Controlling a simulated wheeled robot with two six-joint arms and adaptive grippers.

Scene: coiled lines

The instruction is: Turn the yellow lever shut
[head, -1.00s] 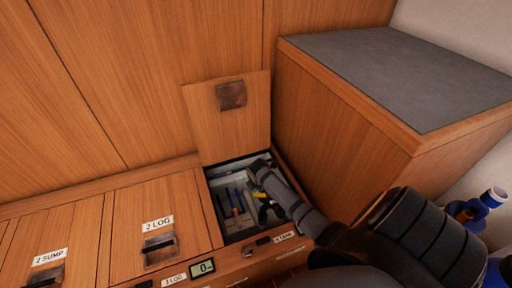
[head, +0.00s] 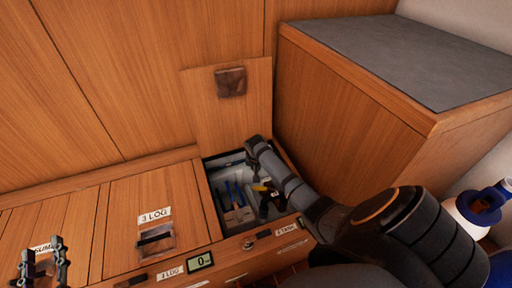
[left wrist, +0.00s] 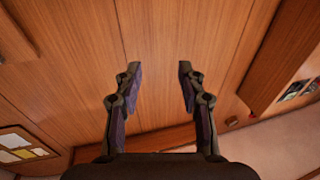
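A small yellow piece (head: 261,188), perhaps the lever, shows in the open compartment (head: 210,181) beneath the raised wooden lid. My right arm reaches in from the right and bends down into this compartment. My right gripper (head: 268,193) shows only as a small dark shape beside the yellow piece; I cannot tell whether it touches it or how its fingers stand. My left gripper (head: 42,264) is at the lower left of the head view, above the sump lid. The left wrist view shows it (left wrist: 157,85) open and empty, facing wood panels.
Blue-handled items (head: 235,195) lie in the compartment. The raised lid (head: 230,115) leans behind it. A closed lid labelled 3 LOG (head: 150,195) is to the left. A small display (head: 200,262) is in front. A wooden cabinet (head: 345,120) stands close on the right.

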